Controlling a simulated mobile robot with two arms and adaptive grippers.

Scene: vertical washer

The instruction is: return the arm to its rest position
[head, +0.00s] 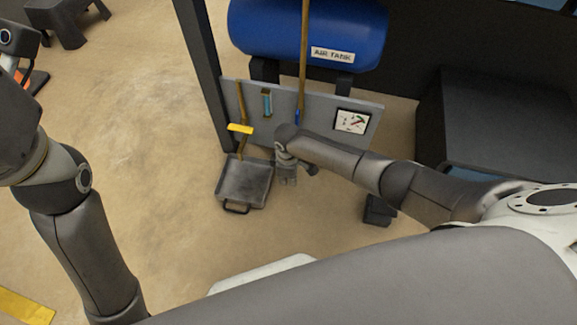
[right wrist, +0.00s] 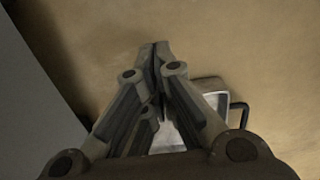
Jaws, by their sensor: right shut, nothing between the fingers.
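My right arm reaches in from the right in the head view, with its gripper (head: 288,180) low beside the metal tray on the floor. In the right wrist view the fingers of the right gripper (right wrist: 160,50) meet at their tips, with nothing between them. My left arm stands at the left of the head view; its gripper is not clearly visible there.
A metal tray (head: 243,183) with a black handle lies on the floor; part of it shows in the right wrist view (right wrist: 215,100). A grey panel (head: 315,127) stands behind, below a blue air tank (head: 300,28). A dark box (head: 379,211) is right. Open floor lies left.

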